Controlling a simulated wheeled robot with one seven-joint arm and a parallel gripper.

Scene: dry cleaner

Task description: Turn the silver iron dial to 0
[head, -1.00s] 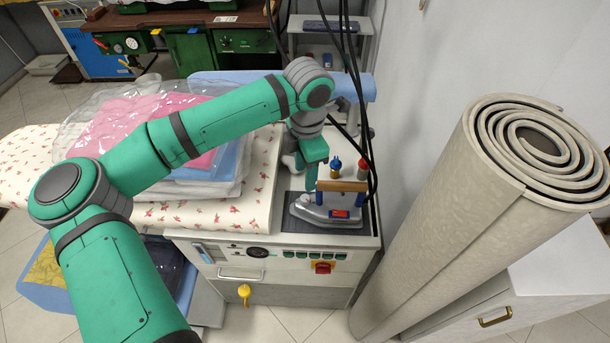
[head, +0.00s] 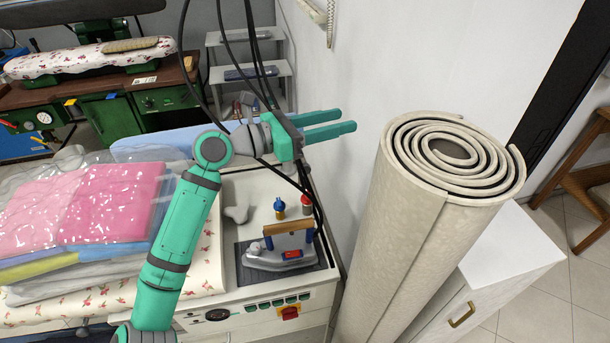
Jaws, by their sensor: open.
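The silver iron (head: 280,258) rests on a dark pad (head: 250,272) on top of the white ironing station. It has a wooden handle (head: 289,228) with blue supports and a red patch on its body. Its dial is too small to make out clearly. My gripper (head: 350,120) is raised above and behind the iron, pointing right toward the wall. Its two green fingers are apart with nothing between them. It touches nothing that I can see.
A tall rolled carpet (head: 420,240) stands right of the station. Black cables (head: 262,70) hang behind and beside my gripper. Wrapped pink clothes (head: 120,202) lie on the floral board at left. Small blue-yellow (head: 280,208) and red (head: 306,203) items stand behind the iron.

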